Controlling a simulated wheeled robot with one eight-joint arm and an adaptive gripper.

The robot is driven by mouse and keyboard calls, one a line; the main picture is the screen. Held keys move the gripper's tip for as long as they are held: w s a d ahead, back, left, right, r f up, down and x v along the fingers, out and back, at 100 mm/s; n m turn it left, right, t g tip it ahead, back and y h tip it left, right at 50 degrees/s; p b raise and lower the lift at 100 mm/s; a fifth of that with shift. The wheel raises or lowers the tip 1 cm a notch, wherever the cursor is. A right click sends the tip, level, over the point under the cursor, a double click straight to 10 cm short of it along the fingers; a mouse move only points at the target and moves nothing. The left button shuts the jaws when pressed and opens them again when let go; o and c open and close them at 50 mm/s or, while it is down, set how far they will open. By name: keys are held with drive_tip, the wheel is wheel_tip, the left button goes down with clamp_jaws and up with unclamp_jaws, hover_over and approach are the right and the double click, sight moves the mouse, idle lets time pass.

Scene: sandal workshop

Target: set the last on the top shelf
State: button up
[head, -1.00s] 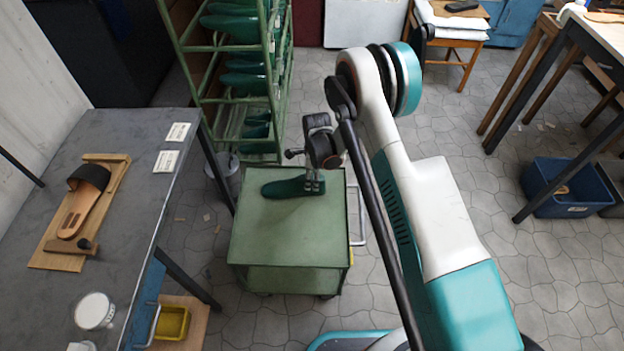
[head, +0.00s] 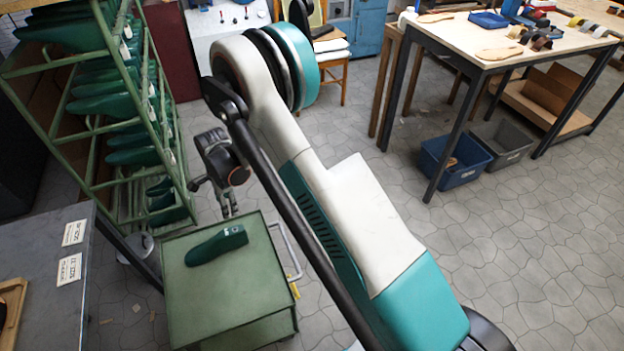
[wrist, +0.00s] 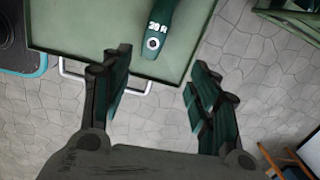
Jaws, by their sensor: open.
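A dark green last (head: 217,246) lies on the green cart top (head: 235,290). In the wrist view, the last's end (wrist: 160,32) shows a white size mark and a round hole. My gripper (head: 228,202) is open and empty beside the cart's far edge, apart from the last. In the wrist view, my gripper (wrist: 159,68) has its two fingers spread, with the last's marked end ahead between them. The green rack (head: 100,130) stands at the left with several green lasts on its shelves. Its top shelf is only partly in view at the upper left.
A grey table (head: 50,325) with two labels stands at the lower left, close to the cart and rack. A metal bucket (head: 136,248) is between them. A workbench (head: 480,60) with blue (head: 455,162) and grey bins below stands at the right.

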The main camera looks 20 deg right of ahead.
drive_tip(key=s+d+r+n+t, duration=0.1)
drive_tip(key=s+d+r+n, duration=0.2)
drive_tip(key=r, duration=0.6)
drive_tip(key=s+d+r+n+t, duration=0.1)
drive_tip(key=s+d+r+n, duration=0.15)
drive_tip(key=r, duration=0.65)
drive_tip(key=s+d+r+n+t, duration=0.1)
drive_tip(key=s+d+r+n, duration=0.25)
drive_tip(key=r, duration=0.65)
drive_tip(key=s+d+r+n+t, duration=0.1)
drive_tip(key=s+d+r+n, duration=0.1)
drive_tip(key=s, duration=0.5)
drive_tip(key=s+d+r+n+t, duration=0.1)
drive_tip(key=s+d+r+n, duration=0.1)
drive_tip(key=s, duration=0.6)
drive_tip(key=s+d+r+n+t, duration=0.1)
drive_tip(key=s+d+r+n, duration=0.1)
drive_tip(key=s+d+n, duration=0.2)
drive_tip(key=s, duration=0.3)
drive_tip(key=shift+s+d+r+t+h, duration=0.2)
drive_tip(key=shift+s+d+t+h, duration=0.1)
drive_tip(key=shift+d+t+h, duration=0.1)
drive_tip(key=shift+c, duration=0.5)
